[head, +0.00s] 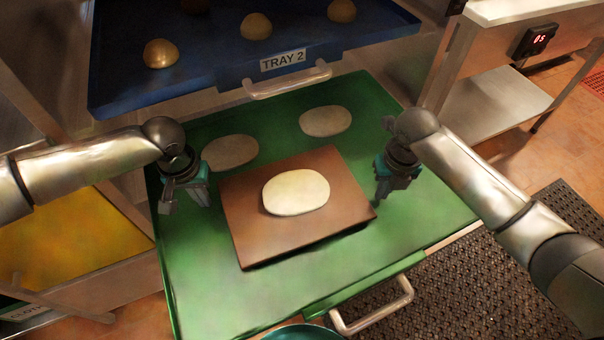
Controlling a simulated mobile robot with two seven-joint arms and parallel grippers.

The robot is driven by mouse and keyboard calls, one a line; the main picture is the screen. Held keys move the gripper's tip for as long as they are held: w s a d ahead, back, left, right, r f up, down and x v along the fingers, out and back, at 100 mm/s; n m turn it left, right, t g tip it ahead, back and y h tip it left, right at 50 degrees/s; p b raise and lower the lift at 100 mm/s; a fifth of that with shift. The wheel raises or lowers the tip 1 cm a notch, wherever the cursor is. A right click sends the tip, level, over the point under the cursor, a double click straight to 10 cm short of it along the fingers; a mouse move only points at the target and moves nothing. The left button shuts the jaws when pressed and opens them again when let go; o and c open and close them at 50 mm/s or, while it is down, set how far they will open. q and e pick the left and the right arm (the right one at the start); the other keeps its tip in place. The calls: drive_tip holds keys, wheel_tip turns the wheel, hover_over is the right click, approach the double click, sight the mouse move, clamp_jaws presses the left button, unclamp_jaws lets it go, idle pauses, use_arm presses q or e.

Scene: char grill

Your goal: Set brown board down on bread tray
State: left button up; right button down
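The brown board (245,225) lies flat over the middle of the green tray (195,290), with a pale oval piece of dough (296,192) on top. A dark shadow runs along its front edge, and I cannot tell whether it rests fully on the tray. My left gripper (184,200) is left of the board, fingers spread, apart from its edge. My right gripper (382,195) is close beside the board's right edge. Its finger gap is seen too narrowly to judge, and I cannot tell whether it touches the board.
Two more flat dough ovals lie on the green tray behind the board, one at left (231,151) and one at right (325,121). The blue tray labelled TRAY 2 (225,72) holds several round buns above and behind. A metal handle (375,312) juts from the green tray's front.

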use_arm(q)
drive_tip(key=o, duration=0.4)
drive_tip(key=shift+a, duration=0.4)
use_arm(e)
drive_tip(key=shift+d, duration=0.4)
drive_tip(key=c, duration=1.1)
unclamp_jaws()
drive_tip(key=shift+r, duration=0.3)
use_arm(q)
drive_tip(key=r, duration=0.8)
drive_tip(key=s+r, duration=0.1)
drive_tip(key=r, duration=0.3)
use_arm(e)
drive_tip(key=r, duration=0.7)
drive_tip(key=s+r, duration=0.1)
drive_tip(key=r, duration=0.3)
drive_tip(key=shift+r, duration=0.2)
